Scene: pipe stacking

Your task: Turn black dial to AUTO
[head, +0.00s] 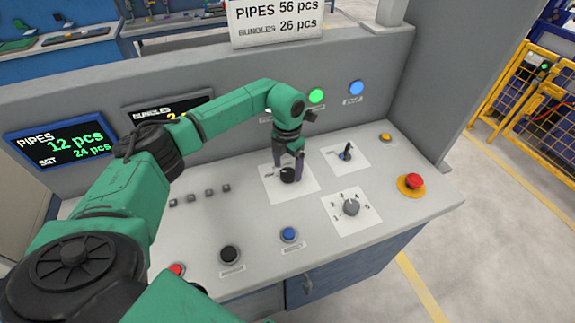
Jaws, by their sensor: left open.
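The black dial (287,175) sits on a white label plate (284,194) on the grey console top. My left gripper (288,172) points down over this dial, with one finger on each side of it. Its jaws are open around the dial; I cannot tell whether the fingers touch it. The dial's lettering is hidden or too small to read, so its setting cannot be told. My right gripper is not in view.
Right of the dial are a small lever switch (346,152), a grey numbered knob (351,207) and a red emergency button (414,181). Blue (289,234) and black (229,254) push buttons lie nearer the front edge. Upright display panels (61,141) stand behind.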

